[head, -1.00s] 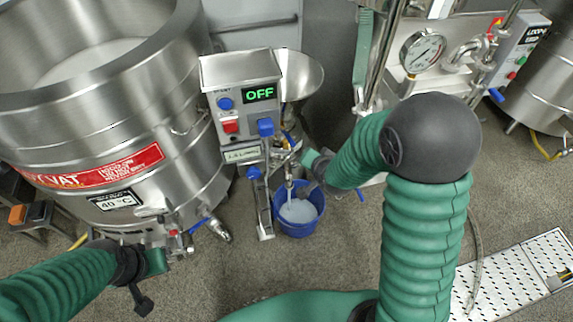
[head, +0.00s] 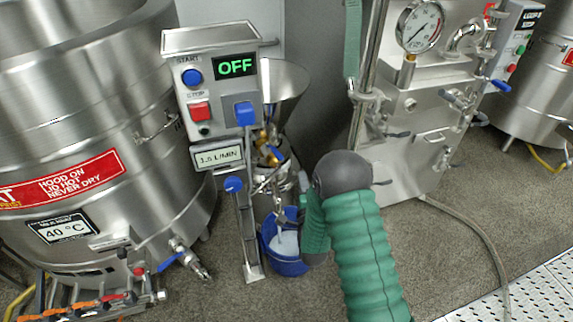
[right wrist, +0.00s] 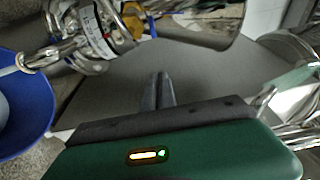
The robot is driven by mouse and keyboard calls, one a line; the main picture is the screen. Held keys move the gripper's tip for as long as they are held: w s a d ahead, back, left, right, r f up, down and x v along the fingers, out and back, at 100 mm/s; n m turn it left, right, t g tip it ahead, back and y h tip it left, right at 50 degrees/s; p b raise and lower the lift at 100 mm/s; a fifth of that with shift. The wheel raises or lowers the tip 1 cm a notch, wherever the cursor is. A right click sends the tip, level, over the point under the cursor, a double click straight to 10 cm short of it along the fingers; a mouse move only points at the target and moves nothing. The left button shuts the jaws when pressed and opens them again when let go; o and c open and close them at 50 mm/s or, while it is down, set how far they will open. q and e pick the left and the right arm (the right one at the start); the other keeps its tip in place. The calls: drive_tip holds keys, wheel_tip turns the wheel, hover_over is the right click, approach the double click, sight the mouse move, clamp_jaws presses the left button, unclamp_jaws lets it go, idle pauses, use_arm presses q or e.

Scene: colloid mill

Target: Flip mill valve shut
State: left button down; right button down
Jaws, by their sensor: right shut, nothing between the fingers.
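The mill (head: 215,110) has a grey control box with a green OFF display and a steel hopper. Below the hopper, a blue lever (head: 275,154) shows among brass and steel fittings; I cannot tell for sure whether it is the valve handle or how it is set. A steel outlet pipe (head: 281,213) points down at a blue bucket (head: 290,266) holding whitish liquid. My right gripper (head: 303,182) is just right of the outlet fittings, partly hidden by its own arm. In the right wrist view its fingers (right wrist: 157,92) are together and empty, apart from the pipework (right wrist: 85,45). My left gripper is out of view.
A large steel vat (head: 90,120) with a red warning label stands left. A steel machine with a pressure gauge (head: 419,26) stands right, its hose (head: 480,235) on the floor. A blue-knobbed upright (head: 240,225) stands left of the bucket. Open floor lies in front.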

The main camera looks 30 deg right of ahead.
sight(280, 160)
drive_tip(key=b+x, duration=0.5)
drive_tip(key=x, duration=0.5)
drive_tip(key=a, duration=0.1)
drive_tip(key=a+b, duration=0.1)
drive_tip(key=a, duration=0.2)
drive_tip(key=shift+w, duration=0.3)
drive_tip(key=shift+a, duration=0.1)
drive_tip(key=shift+a, duration=1.45)
drive_tip(key=shift+w+a+p, duration=0.1)
drive_tip(key=shift+w+a, duration=0.25)
drive_tip(key=shift+a, duration=0.45)
drive_tip(key=shift+w+a+p, duration=0.1)
drive_tip(key=shift+w+a, duration=0.2)
drive_tip(key=shift+a, duration=0.5)
drive_tip(key=shift+w+a+p, duration=0.1)
drive_tip(key=shift+w+a, duration=0.25)
drive_tip(key=shift+a, duration=0.45)
drive_tip(key=shift+s+a, duration=0.1)
